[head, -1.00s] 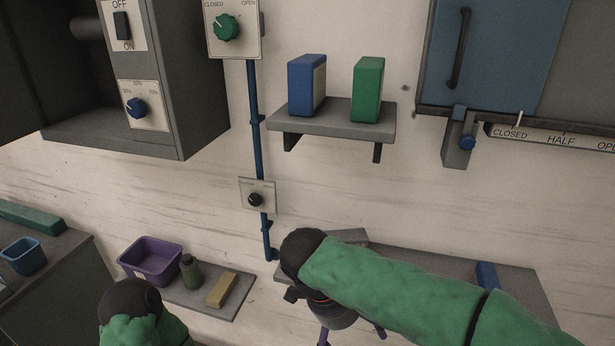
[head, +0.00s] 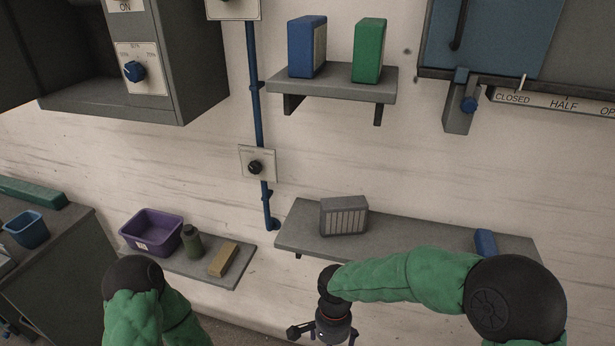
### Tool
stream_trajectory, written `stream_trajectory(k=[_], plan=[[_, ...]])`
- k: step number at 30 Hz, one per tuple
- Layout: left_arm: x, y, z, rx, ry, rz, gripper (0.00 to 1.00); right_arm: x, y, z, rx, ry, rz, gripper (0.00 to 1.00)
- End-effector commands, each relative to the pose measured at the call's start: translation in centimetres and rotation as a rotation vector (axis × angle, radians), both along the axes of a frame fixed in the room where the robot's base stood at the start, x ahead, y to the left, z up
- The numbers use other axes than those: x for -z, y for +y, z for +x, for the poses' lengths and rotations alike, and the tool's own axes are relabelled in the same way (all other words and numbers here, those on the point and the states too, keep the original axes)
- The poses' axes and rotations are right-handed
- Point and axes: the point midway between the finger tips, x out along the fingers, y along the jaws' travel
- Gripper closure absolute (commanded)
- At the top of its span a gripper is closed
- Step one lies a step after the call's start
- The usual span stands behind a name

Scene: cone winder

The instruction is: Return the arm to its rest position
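My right arm (head: 400,277), in a green sleeve with black joints, comes in from the lower right in the head view. Its gripper (head: 333,334) hangs down at the bottom edge, in front of and below the grey right-hand shelf (head: 400,232). The picture edge cuts off its fingers, so I cannot tell whether it is open. Nothing is visibly held. My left arm (head: 140,310) shows at the lower left as a green sleeve with a black joint. Its gripper is out of view.
The right-hand shelf holds a grey ribbed box (head: 344,216) and a blue object (head: 485,242). The left shelf (head: 205,277) holds a purple bin (head: 150,232), a dark green jar (head: 192,241) and a tan block (head: 223,260). An upper shelf (head: 335,85) holds blue and green boxes.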

Motion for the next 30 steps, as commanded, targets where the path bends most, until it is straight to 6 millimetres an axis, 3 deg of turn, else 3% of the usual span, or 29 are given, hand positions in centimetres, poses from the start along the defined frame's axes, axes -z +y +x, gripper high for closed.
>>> stream_trajectory(k=[1, 6, 15, 21, 30], plan=[[0.6, 0.0, 0.0, 0.000, 0.000, 0.000, 0.60, 3.2, -0.2, -0.7, -0.042, 0.024, 0.051, 0.03], [1.6, 0.0, 0.0, 0.000, 0.000, 0.000, 0.60, 11.2, -0.2, -2.6, -0.193, 0.005, 0.232, 0.03], [3.4, 0.0, 0.0, 0.000, 0.000, 0.000, 0.60, 22.0, -2.1, -7.2, -0.385, -0.155, 0.385, 0.03], [4.0, 0.0, 0.0, 0.000, 0.000, 0.000, 0.60, 25.4, -3.7, -9.5, -0.473, -0.239, 0.367, 0.03], [4.0, 0.0, 0.0, 0.000, 0.000, 0.000, 0.60, 25.8, -4.0, -9.8, -0.488, -0.250, 0.360, 0.03]])
